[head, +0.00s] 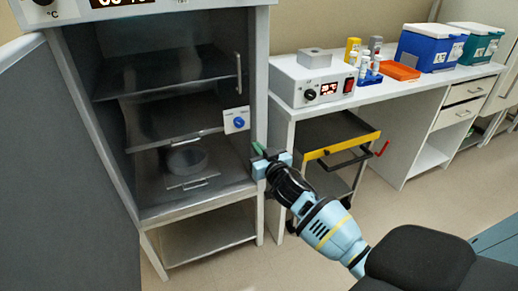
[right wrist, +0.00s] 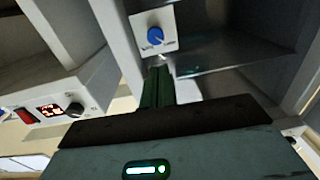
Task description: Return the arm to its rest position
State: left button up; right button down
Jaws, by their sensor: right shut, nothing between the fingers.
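My right gripper (head: 259,149) is at the right front edge of the open cabinet, just below the small panel with a blue knob (head: 239,123). Its fingers are shut and empty. In the right wrist view, the shut green fingers (right wrist: 157,88) point toward the blue knob (right wrist: 155,34), with the cabinet's side post close by. My right arm (head: 325,220) reaches in from the lower right. My left gripper is out of view.
To the right, a white bench (head: 380,90) carries a heater box (head: 310,82), an orange tray (head: 400,71) and a blue cooler (head: 430,48). A yellow-edged cart (head: 340,146) stands under it. Floor is free in front.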

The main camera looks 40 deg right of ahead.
jog(key=shift+s, duration=0.15)
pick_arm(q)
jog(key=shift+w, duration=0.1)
